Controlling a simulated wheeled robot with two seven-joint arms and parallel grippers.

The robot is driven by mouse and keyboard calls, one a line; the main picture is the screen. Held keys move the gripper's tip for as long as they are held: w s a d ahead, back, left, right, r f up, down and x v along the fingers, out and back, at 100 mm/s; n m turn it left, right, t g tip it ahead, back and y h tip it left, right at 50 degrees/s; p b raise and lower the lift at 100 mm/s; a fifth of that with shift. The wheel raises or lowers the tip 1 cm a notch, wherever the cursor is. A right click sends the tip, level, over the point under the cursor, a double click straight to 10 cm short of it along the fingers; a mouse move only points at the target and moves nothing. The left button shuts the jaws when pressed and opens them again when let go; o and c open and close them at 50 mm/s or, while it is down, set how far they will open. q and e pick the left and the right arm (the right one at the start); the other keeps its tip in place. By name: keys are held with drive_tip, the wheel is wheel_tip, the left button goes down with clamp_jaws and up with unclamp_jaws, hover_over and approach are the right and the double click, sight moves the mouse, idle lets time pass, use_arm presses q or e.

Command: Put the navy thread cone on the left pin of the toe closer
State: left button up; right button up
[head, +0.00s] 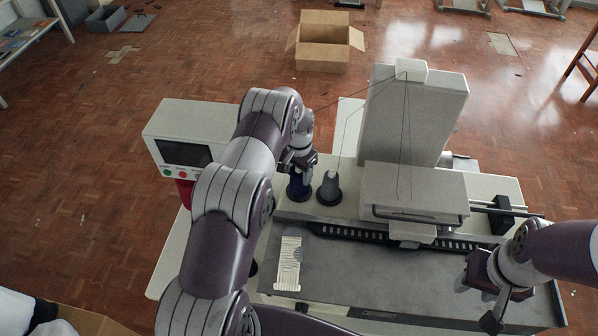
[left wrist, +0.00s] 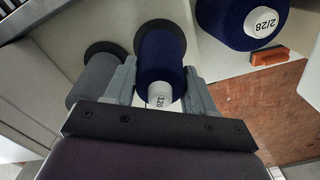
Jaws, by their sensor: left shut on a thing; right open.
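The navy thread cone (left wrist: 160,62) stands between the fingers of my left gripper (left wrist: 160,82), which is shut on it, with its pale "120" end towards the camera. A black disc (left wrist: 150,28) shows at the cone's far end; whether the cone rests on it, I cannot tell. In the head view, the navy cone (head: 298,188) is below my left gripper (head: 300,168), at the left position on the toe closer (head: 345,208). The pin is hidden. A grey cone (head: 329,185) stands on the right position. My right gripper (head: 476,302) is open and empty at the front right.
Another navy cone marked "2/28" (left wrist: 250,20) and an orange block (left wrist: 268,55) are at the upper right in the wrist view. A control box with a screen (head: 188,135) stands left of my left arm. The tall machine head (head: 415,115) rises to the right.

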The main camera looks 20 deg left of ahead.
use_arm(q)
drive_tip(key=shift+f, duration=0.1)
drive_tip(key=o, duration=1.2)
drive_tip(key=shift+w, duration=0.1)
drive_tip(key=shift+r+b, duration=0.45)
wheel_tip(320, 180, up, 9)
drive_tip(key=b, duration=0.3)
drive_tip(key=shift+r+b, duration=0.1)
drive_tip(key=shift+b, duration=0.25)
drive_tip(key=shift+r+p, duration=0.5)
drive_tip(key=shift+r, duration=0.8)
